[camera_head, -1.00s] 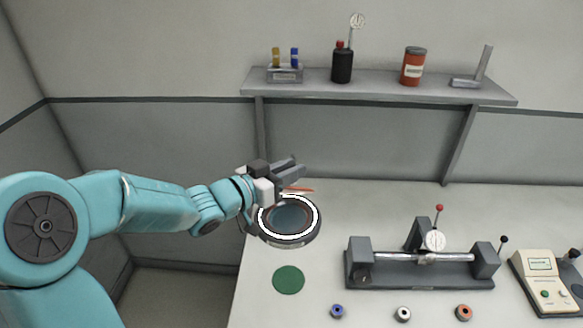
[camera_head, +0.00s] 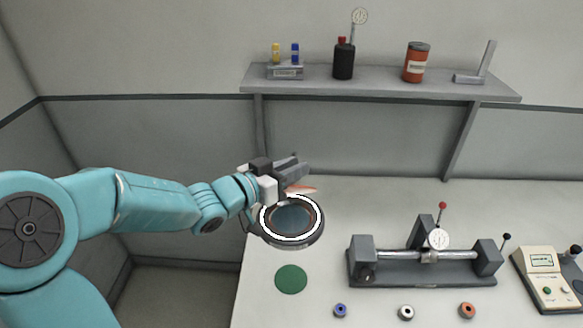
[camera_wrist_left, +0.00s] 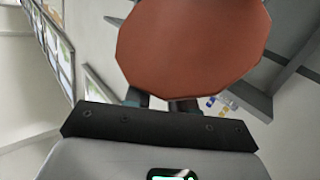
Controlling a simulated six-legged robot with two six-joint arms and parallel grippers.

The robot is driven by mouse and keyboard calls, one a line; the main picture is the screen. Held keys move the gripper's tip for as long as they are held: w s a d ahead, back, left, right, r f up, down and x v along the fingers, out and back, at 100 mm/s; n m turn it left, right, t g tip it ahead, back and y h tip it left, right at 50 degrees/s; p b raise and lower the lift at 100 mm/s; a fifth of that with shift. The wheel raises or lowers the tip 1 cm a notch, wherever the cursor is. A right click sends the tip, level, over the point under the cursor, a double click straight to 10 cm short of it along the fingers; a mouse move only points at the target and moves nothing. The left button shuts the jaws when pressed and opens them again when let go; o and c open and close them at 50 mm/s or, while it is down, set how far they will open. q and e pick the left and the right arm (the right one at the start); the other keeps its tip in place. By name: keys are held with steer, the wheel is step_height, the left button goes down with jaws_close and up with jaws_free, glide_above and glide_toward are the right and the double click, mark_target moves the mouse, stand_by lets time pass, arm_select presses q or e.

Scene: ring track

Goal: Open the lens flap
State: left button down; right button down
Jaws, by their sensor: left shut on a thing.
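The magnifier lens (camera_head: 291,219) with its bright white ring stands at the left end of the bench, its glass uncovered. The lens flap (camera_head: 303,189) shows as a thin reddish sliver at the far rim of the lens, raised and nearly edge-on. In the left wrist view the flap (camera_wrist_left: 190,45) is a large red-brown disc above the fingers. My left gripper (camera_head: 292,169) is at the flap's edge behind the lens and is shut on it. The exact grip is partly hidden. My right gripper is not in view.
A green disc (camera_head: 291,279) lies in front of the lens. To the right are a grey bench fixture with a dial gauge (camera_head: 425,262), several small coloured rings and a beige meter box (camera_head: 545,278). A wall shelf (camera_head: 380,86) holding bottles and a can hangs above the bench.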

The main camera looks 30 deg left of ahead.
arm_select(q)
steer(key=shift+a+f+g, duration=0.1)
steer(key=shift+f+g, duration=0.2)
steer(key=shift+f, duration=0.45)
steer(key=c, duration=1.4)
jaws_free()
steer(key=o, duration=0.4)
steer(key=shift+a, duration=0.1)
steer(key=shift+w+a+f, duration=0.15)
steer(key=shift+w+a, duration=0.05)
steer(key=shift+w, duration=0.05)
steer(key=shift+s+d, duration=0.1)
steer(key=shift+s, duration=0.05)
